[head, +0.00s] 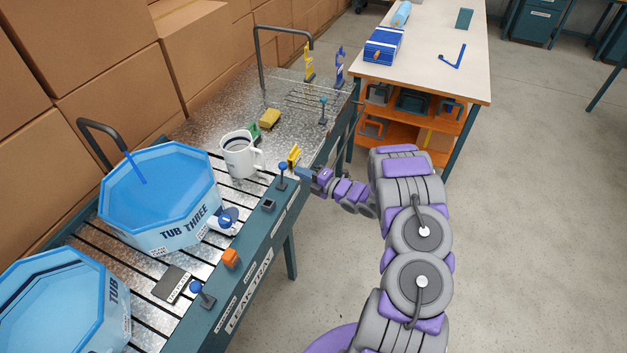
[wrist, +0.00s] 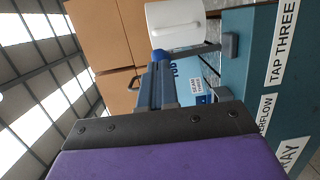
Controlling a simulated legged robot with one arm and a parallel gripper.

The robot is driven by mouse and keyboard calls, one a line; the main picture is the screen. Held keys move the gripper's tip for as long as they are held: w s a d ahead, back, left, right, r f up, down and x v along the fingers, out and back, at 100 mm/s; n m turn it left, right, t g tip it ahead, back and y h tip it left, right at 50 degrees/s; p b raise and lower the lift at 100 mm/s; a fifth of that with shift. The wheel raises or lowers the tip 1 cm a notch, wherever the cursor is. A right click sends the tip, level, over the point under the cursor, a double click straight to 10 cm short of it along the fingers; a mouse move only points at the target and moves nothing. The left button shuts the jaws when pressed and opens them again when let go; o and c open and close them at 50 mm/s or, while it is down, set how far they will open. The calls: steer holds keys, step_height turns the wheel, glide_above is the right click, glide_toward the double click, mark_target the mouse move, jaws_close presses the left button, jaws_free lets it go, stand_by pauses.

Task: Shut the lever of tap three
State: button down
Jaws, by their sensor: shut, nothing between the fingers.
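The lever of tap three is an upright dark rod with a blue ball knob (head: 282,167) on the tray's right edge. In the wrist view its blue knob (wrist: 160,56) and grey rod lead right to a base beside the "TAP THREE" label (wrist: 283,45). My gripper (head: 302,173) is shut and empty, just right of the knob in the head view. In the wrist view my gripper's fingertips (wrist: 160,72) overlap the knob's lower edge; I cannot tell whether they touch. Tub three (head: 165,237), blue and octagonal, stands on the slatted tray.
A white mug (head: 239,160) stands behind the lever, with a yellow item (head: 294,155) close by. A workbench (head: 440,70) stands behind. The floor at right is clear.

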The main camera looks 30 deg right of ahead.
mark_target(285, 167)
steer(key=shift+w+a, duration=1)
steer(key=shift+a, duration=0.25)
steer(key=shift+w+a+r+n+g+h+b, duration=0.3)
steer(key=shift+w+a+r+g+h+b, duration=0.3)
steer(key=shift+g, duration=0.3)
steer(key=shift+w+d, duration=0.1)
steer(key=shift+d, duration=0.2)
steer(key=shift+d, duration=0.1)
steer(key=shift+f, duration=0.1)
